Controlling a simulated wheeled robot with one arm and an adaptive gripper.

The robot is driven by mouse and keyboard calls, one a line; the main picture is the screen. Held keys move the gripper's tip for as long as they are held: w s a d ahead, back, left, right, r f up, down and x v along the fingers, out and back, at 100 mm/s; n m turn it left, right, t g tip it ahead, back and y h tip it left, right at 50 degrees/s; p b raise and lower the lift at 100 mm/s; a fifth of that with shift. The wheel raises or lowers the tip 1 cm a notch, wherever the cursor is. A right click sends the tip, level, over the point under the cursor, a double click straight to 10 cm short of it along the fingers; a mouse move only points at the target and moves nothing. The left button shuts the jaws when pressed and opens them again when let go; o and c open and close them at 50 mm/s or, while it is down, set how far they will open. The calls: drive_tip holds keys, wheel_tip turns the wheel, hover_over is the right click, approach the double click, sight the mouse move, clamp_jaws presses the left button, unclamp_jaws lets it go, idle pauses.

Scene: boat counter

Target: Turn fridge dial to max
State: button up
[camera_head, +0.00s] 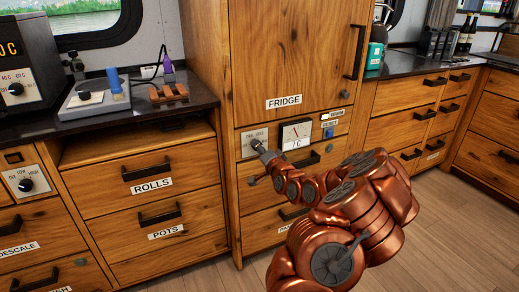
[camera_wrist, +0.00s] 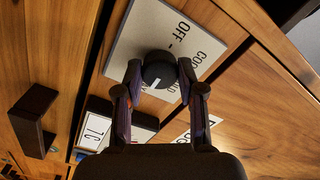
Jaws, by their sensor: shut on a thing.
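The fridge dial (camera_wrist: 159,68) is a round black knob with a white pointer line, on a pale plate (camera_wrist: 150,28). In the wrist view the pointer lies toward the lower left. The plate reads "OFF" and other words partly hidden by the knob and fingers. My gripper (camera_wrist: 159,75) has one finger on each side of the knob and is shut on it. In the head view the plate (camera_head: 247,136) is on the panel below the FRIDGE label (camera_head: 284,102). My gripper (camera_head: 258,147) is at the plate there and hides most of the knob.
A °C gauge (camera_head: 295,134) sits right of the plate, close to my arm. A drawer handle (camera_head: 297,163) runs below it. Another dial (camera_head: 26,184) is at the far left. The counter (camera_head: 130,122) holds several devices. The floor (camera_head: 440,235) at right is clear.

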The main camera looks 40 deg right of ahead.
drive_tip(key=shift+d+r, duration=0.1)
drive_tip(key=shift+r, duration=0.05)
drive_tip(key=o, duration=1.1)
drive_tip(key=shift+o, duration=0.2)
drive_tip(key=v, duration=0.7)
drive_tip(key=shift+s, duration=0.25)
